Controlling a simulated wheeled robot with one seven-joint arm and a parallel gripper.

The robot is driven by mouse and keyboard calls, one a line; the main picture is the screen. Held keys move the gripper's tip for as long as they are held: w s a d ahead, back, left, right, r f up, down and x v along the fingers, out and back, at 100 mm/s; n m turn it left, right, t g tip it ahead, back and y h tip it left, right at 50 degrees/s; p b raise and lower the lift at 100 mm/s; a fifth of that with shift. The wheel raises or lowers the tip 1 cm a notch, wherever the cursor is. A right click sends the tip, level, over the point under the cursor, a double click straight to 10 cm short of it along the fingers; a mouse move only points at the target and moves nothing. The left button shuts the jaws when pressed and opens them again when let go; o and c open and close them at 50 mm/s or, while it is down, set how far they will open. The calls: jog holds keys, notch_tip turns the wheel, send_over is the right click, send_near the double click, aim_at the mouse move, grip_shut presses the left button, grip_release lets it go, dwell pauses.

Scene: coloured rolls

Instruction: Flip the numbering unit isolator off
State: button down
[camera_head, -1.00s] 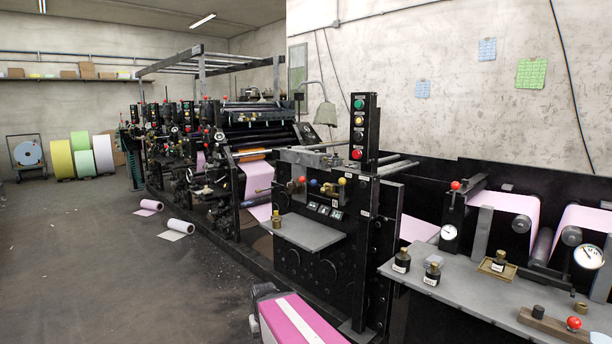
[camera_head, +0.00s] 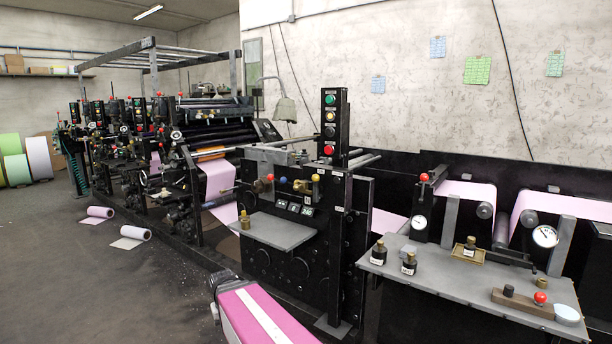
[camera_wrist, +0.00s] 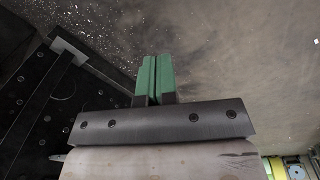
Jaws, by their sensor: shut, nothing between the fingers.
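I cannot pick out a labelled numbering unit isolator; labels are too small to read. A black machine unit (camera_head: 290,265) stands at the centre of the head view. The gripper does not show in the head view.
A grey bench (camera_head: 450,285) at the right bears bottles and a red-knobbed lever. A long press (camera_head: 170,150) runs back left. Open floor (camera_head: 90,285) lies at the left.

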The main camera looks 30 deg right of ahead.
aim_at(317, 188)
jog(key=w+d+r+m+h, duration=0.4)
jog(key=w+d+r+m, duration=0.1)
jog(key=w+d+r, duration=1.45)
jog(key=w+d+r+m, duration=0.2)
jog(key=d+r, duration=0.2)
jog(key=r, duration=0.6)
jog(key=w+d+r+m+g+h, duration=0.1)
jog(key=d+r, duration=0.4)
jog(key=r, duration=0.5)
jog(key=w+d+r+m+g+h, duration=0.1)
jog(key=w+d+r+m, duration=0.2)
jog(key=r, duration=0.7)
jog(key=shift+d+r+m, duration=0.3)
jog(key=shift+d+m, duration=0.2)
jog(key=shift+d, duration=0.6)
jog(key=x, duration=1)
jog(key=shift+s+d+r, duration=0.1)
jog(key=shift+s, duration=0.1)
jog(key=shift+s+d, duration=0.55)
jog(key=shift+s, duration=0.25)
jog(key=shift+s+d, duration=0.55)
jog(key=shift+s, duration=0.25)
